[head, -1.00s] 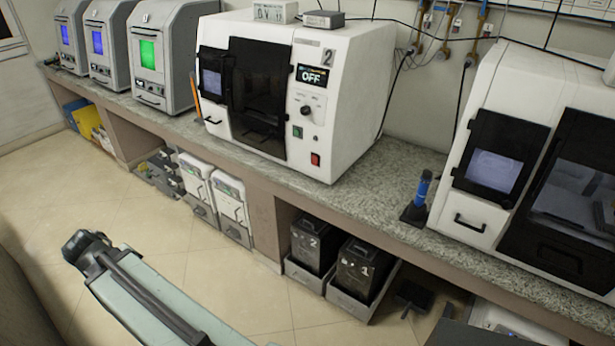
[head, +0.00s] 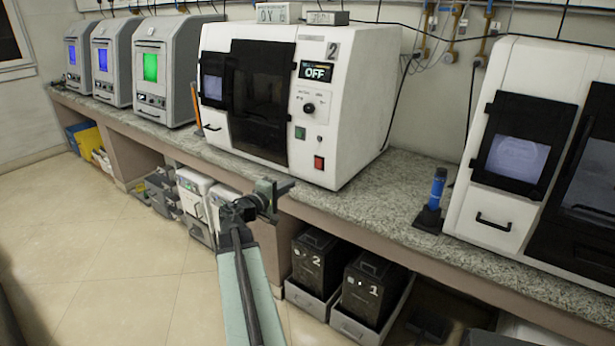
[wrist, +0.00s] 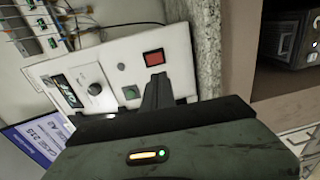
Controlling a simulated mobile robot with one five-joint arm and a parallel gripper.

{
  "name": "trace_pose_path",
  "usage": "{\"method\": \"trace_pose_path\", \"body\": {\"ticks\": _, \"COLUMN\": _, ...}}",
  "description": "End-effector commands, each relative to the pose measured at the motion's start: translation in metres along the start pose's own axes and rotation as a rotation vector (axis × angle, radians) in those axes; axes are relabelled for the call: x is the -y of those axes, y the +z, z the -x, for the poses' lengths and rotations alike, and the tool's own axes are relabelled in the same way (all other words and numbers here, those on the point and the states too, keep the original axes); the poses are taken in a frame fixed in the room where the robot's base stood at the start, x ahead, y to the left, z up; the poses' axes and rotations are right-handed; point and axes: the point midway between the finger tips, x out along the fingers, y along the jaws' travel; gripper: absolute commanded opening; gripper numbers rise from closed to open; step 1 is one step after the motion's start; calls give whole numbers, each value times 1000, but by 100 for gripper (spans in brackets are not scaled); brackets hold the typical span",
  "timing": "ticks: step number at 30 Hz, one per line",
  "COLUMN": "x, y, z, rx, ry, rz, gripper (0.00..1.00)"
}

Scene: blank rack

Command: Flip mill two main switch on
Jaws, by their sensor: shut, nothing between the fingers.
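Mill two (head: 345,125) is the white machine marked 2 on the counter, and its display (head: 315,71) reads OFF. Its front panel has a black knob (head: 308,108), a green button (head: 300,132) and a red switch (head: 319,163) low on the right. In the wrist view the red switch (wrist: 154,58) and the green button (wrist: 131,92) show just beyond my fingertips. My gripper (head: 290,186) is shut and empty, in front of the counter edge and below the red switch. In the wrist view my gripper (wrist: 156,82) points toward the red switch; contact cannot be told.
A second white mill (head: 500,150) stands at the right, with a blue bottle-like tool (head: 437,188) on a dark stand beside it. The counter (head: 365,205) has a front edge close to my arm. Black boxes 2 (head: 312,262) and 1 (head: 370,290) sit below.

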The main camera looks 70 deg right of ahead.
Motion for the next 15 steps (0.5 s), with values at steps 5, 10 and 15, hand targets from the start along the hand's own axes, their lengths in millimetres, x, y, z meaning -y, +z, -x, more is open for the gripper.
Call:
{"method": "trace_pose_path", "body": {"ticks": 5, "x": 1, "y": -1, "z": -26, "rx": 2, "ry": -1, "rz": -1, "gripper": 0}}
{"method": "trace_pose_path", "body": {"ticks": 10, "x": 1, "y": -2, "z": -64, "rx": 1, "ry": -1, "rz": -1, "gripper": 0}}
{"method": "trace_pose_path", "body": {"ticks": 15, "x": 1, "y": -2, "z": -100, "rx": 1, "ry": -1, "rz": 0, "gripper": 0}}
